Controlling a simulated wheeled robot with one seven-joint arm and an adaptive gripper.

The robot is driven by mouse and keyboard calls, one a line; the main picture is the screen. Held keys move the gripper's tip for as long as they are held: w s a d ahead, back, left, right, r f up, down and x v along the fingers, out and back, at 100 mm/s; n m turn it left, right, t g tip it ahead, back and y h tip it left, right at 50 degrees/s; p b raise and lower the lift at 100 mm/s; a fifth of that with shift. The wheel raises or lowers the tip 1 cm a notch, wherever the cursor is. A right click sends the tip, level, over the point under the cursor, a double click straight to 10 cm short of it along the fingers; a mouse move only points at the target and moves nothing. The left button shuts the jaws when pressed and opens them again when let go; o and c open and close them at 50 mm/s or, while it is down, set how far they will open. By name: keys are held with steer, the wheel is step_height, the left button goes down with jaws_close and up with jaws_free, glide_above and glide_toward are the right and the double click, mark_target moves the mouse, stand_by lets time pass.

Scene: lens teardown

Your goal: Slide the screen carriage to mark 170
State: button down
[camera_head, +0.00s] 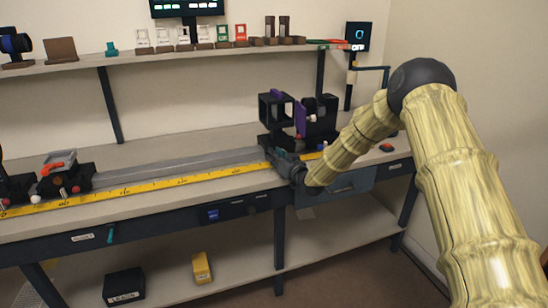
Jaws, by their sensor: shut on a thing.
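A rail (170,167) runs along the workbench with a yellow scale (150,188) in front of it. At its right part stands a carriage bearing an open black square frame (276,110); a purple plate (300,117) and a dark block (320,122) stand close to its right. My gripper (277,154) is low at the front of this carriage and shut on it, but the fingertips are small and partly hidden by the hand. I cannot tell for sure which carriage is the screen carriage, nor read its mark.
A low carriage with a red lever (62,170) sits on the rail's left part, and another dark one is cut off at the left edge. The rail between is clear. A shelf (150,59) with several holders runs behind. A red button (386,147) is at right.

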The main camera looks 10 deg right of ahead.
steer(key=c, duration=1.2)
jaws_free()
steer(key=shift+c, duration=0.2)
steer(key=v, duration=1.2)
